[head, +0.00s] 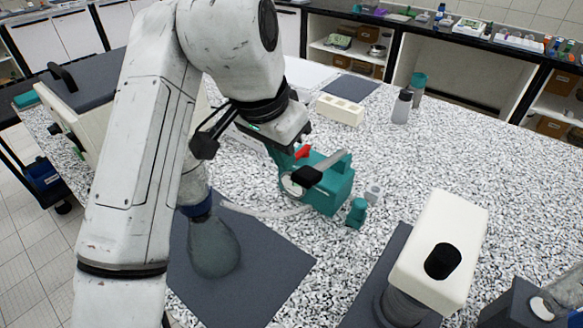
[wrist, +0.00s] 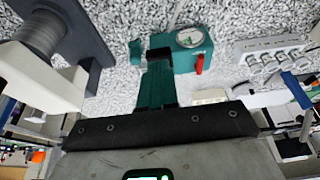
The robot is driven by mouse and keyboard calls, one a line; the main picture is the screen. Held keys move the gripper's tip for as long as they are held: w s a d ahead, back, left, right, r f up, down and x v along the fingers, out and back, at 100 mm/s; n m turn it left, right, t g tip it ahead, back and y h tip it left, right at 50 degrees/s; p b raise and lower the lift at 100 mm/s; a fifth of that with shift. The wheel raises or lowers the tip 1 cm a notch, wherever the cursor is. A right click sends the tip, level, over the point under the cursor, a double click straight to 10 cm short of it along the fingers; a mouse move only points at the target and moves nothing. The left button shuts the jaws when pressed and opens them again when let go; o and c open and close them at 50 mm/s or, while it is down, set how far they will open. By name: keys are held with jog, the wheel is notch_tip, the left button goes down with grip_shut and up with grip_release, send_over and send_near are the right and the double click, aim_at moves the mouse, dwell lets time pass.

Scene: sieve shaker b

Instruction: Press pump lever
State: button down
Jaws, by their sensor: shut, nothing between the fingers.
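The pump (head: 330,196) is a teal block on the speckled bench, with a round white gauge (wrist: 190,38) and a red lever-like part (head: 303,152). Its pump lever is a grey bar ending in a black grip (head: 307,176). In the wrist view the black grip (wrist: 160,53) shows beside the gauge, and the red part (wrist: 200,63) sits to its right. My gripper (wrist: 156,70) is shut and empty, its teal fingers over the lever, close to the black grip. The fingers hide most of the bar. I cannot tell whether they touch it.
A small teal bottle (head: 357,212) stands right of the pump. A white-topped device (head: 440,250) is nearer on the right. A cream block with holes (head: 340,110) and a grey bottle (head: 402,106) are behind. A glass flask (head: 213,247) stands at front left.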

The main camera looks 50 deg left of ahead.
jog(key=shift+v, duration=0.95)
